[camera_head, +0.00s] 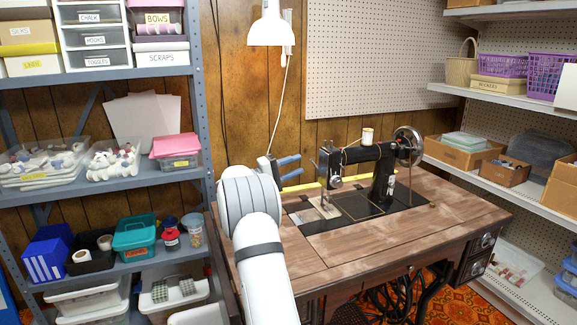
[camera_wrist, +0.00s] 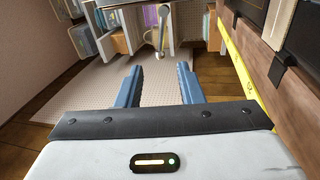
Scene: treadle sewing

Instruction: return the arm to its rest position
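My gripper (camera_head: 290,168) is in front of the wood-panelled wall, at the left side of the sewing table, with its blue fingers pointing right in the head view. In the wrist view the two blue fingers of my gripper (camera_wrist: 160,88) stand apart with nothing between them. My white and grey arm reaches up from the bottom and hides part of the table's left side. The treadle sewing machine (camera_head: 382,175) stands on the wooden table (camera_head: 440,215), to the right of my gripper and apart from it.
A blue-grey shelf unit (camera_head: 203,85) with boxes and jars stands left. White shelves (camera_head: 490,100) with baskets and cardboard boxes stand right. A white lamp (camera_head: 270,28) hangs above my gripper. A yellow strip (camera_head: 335,180) runs along the table's back edge. The table's front is clear.

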